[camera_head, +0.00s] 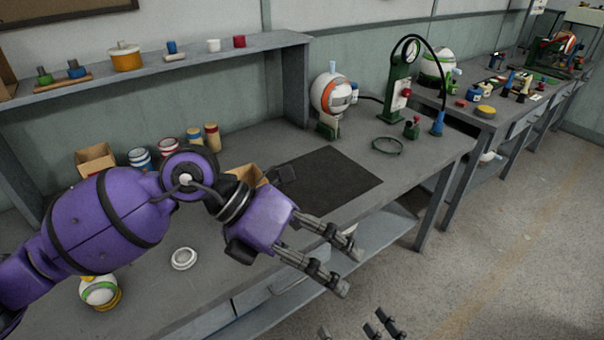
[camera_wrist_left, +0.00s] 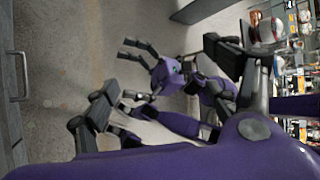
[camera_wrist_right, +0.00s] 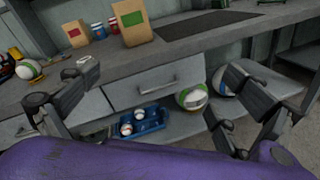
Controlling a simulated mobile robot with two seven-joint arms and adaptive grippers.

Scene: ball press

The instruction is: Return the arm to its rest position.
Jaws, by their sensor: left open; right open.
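My left arm reaches in from the left in the head view. Its gripper (camera_head: 350,270) is open and empty, beyond the front edge of the workbench. My right gripper (camera_head: 356,331) shows only as fingertips at the bottom edge of the head view. In the left wrist view, the right gripper (camera_wrist_left: 128,68) is open and empty over the floor. In the right wrist view, its two fingers (camera_wrist_right: 157,75) are spread with nothing between them, facing the workbench front. Most of my right arm is hidden in the head view.
The grey workbench (camera_head: 410,158) carries a dark mat (camera_head: 325,185), a white ring (camera_head: 184,259), an orange-and-white ball (camera_head: 333,93) and a green press (camera_head: 399,85). A blue tray (camera_wrist_right: 138,124) with balls sits under the bench. Open floor (camera_head: 500,260) lies to the right.

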